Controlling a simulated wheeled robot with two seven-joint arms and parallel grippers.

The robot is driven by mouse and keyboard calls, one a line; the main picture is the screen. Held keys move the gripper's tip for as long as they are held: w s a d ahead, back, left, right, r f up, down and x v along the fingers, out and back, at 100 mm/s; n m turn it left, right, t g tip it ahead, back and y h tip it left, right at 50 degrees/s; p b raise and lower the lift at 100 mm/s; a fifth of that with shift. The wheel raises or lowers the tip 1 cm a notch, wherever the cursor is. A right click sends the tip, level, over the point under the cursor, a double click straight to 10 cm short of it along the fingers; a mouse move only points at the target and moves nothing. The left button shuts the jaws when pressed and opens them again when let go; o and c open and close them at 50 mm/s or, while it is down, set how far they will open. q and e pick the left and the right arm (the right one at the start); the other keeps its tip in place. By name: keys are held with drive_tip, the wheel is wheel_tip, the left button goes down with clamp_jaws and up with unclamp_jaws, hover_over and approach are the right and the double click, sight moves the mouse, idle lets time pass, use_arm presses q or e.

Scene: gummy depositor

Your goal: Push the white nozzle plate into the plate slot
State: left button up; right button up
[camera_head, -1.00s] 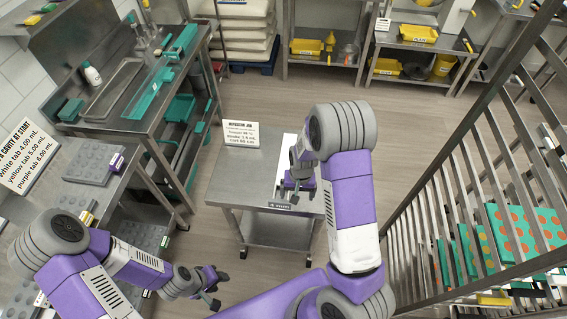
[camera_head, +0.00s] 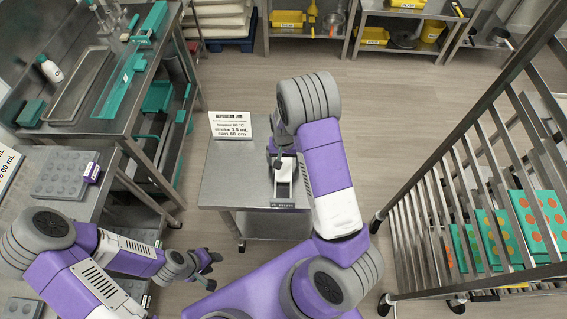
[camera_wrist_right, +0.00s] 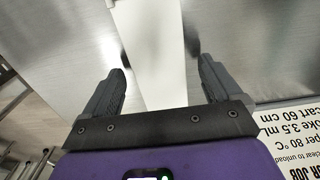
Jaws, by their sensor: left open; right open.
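The white nozzle plate (camera_head: 285,171) is a narrow pale strip on the metal cart, partly hidden by my right arm. In the right wrist view the white strip (camera_wrist_right: 150,45) runs lengthwise between the fingers of my right gripper (camera_wrist_right: 165,68), with gaps on both sides. My right gripper (camera_head: 279,161) is open over the cart top, at the far end of the strip. A dark-edged frame (camera_head: 284,193) shows by the strip's near end; I cannot tell whether it is the plate slot. My left gripper (camera_head: 208,264) is open and empty, left of and below the cart.
A job sign (camera_head: 231,126) stands at the cart's (camera_head: 225,180) back left. A bench with a grey mould tray (camera_head: 66,175) is at the left, a sink counter behind it. A barred rack (camera_head: 470,210) with teal trays stands at the right. Floor behind the cart is clear.

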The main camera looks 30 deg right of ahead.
drive_tip(key=shift+f, duration=0.35)
drive_tip(key=shift+s, duration=0.1)
drive_tip(key=shift+c, duration=0.3)
drive_tip(key=c, duration=1.3)
drive_tip(key=shift+r, duration=0.1)
